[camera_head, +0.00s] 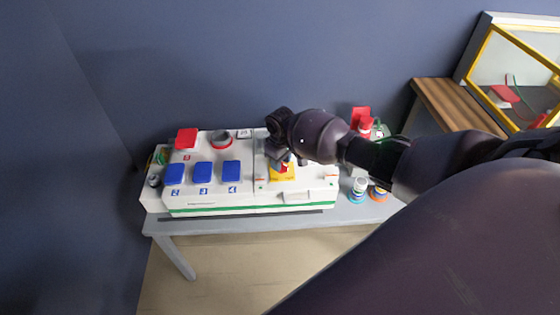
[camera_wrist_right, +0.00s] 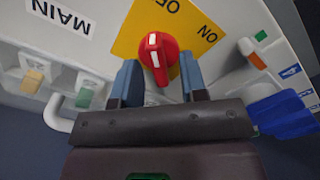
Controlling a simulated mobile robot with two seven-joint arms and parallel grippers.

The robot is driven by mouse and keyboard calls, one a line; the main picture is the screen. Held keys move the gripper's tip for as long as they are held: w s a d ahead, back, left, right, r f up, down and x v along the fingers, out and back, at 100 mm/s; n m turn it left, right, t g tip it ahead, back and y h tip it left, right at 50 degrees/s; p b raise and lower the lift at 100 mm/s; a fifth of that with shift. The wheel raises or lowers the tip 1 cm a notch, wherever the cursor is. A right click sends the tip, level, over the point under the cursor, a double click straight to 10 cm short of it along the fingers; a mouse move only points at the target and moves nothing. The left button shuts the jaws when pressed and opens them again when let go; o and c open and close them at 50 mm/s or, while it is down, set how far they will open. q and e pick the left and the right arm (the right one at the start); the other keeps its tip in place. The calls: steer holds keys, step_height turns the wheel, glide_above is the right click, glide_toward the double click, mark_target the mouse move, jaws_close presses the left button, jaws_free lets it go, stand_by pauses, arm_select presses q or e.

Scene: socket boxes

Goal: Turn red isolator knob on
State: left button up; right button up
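The red isolator knob (camera_wrist_right: 158,47) with a white mark sits on a yellow plate (camera_wrist_right: 130,37) in the right wrist view. The plate carries the letters "OF", cut off by the edge, and "ON". The white mark runs roughly up and down in that picture, its top end toward the "OF" side. My right gripper (camera_wrist_right: 159,68) is open, one finger on each side of the knob, with gaps visible. In the head view my right gripper (camera_head: 278,154) is over the yellow plate (camera_head: 282,175) and partly hides the knob. My left gripper is not in view.
The white socket box (camera_head: 215,203) has blue covers (camera_head: 203,172) and a red cover (camera_head: 187,138) at left. It stands on a grey table (camera_head: 240,224). Red plugs (camera_head: 365,126) and round connectors (camera_head: 359,188) stand at right. A yellow-framed case (camera_head: 515,60) is at far right.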

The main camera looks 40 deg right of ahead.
jaws_close()
